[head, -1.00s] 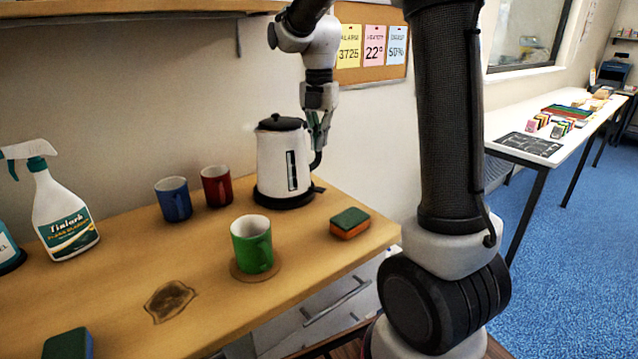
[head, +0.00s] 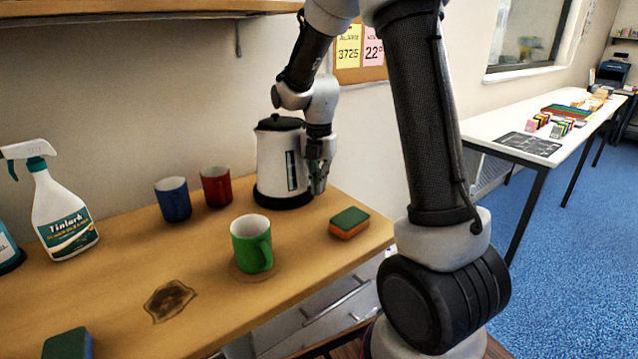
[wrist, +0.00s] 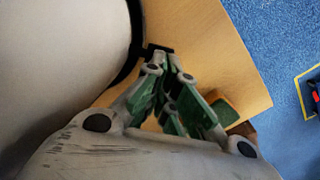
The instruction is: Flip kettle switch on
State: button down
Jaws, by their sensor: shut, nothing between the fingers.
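The white kettle (head: 268,165) with a black lid and black base stands upright at the back of the wooden counter. My gripper (head: 318,190) points down at the kettle's right side, low near its base. Its fingers are together and hold nothing. In the wrist view the kettle's pale body (wrist: 60,60) fills the left side, and my gripper (wrist: 165,62) reaches to a small black part (wrist: 157,48) at the edge of the black base. I cannot tell whether the fingertips touch that part. The handle is hidden behind my gripper in the head view.
A green and orange sponge (head: 349,223) lies on the counter (head: 215,290) just in front of my gripper. A green mug (head: 250,245) stands on a coaster. A blue mug (head: 173,200), a red mug (head: 216,187) and a spray bottle (head: 62,215) stand to the left.

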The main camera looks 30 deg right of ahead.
jog(key=shift+s+f, duration=0.1)
jog(key=shift+f, duration=0.6)
jog(key=shift+r, duration=0.15)
jog(key=shift+r, duration=0.75)
